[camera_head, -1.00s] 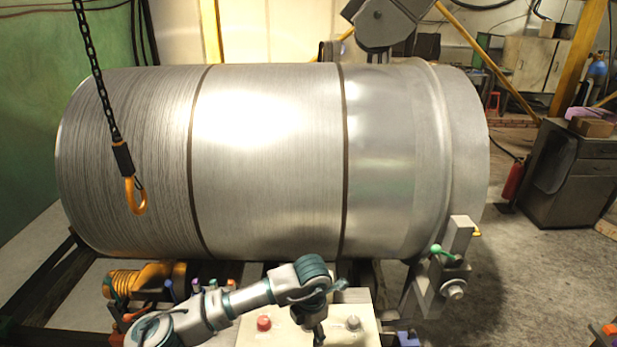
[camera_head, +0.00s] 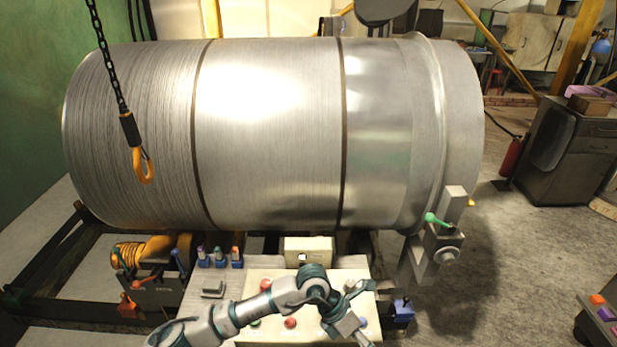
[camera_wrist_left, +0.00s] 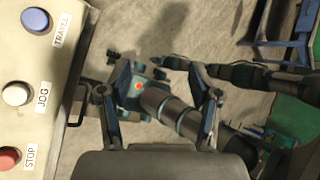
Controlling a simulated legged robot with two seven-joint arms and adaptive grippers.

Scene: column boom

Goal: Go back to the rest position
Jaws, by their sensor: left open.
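My left arm comes in from the lower left in the head view, and its gripper (camera_head: 350,328) hangs over the right part of a cream control panel (camera_head: 262,275). In the left wrist view the two fingers of my left gripper (camera_wrist_left: 167,85) stand wide apart with nothing between them. Behind them are the floor and dark jointed parts that look like my own body. The panel also shows at the left edge of that view (camera_wrist_left: 62,88), beside the gripper and apart from it. My right gripper cannot be made out.
The panel carries a blue TRAVEL button (camera_wrist_left: 35,20), a white JOG button (camera_wrist_left: 16,94) and a red STOP button (camera_wrist_left: 8,157). A large metal drum (camera_head: 270,130) lies behind it. A hook (camera_head: 143,165) hangs on a chain at left. A green-knobbed lever (camera_head: 432,219) stands at right.

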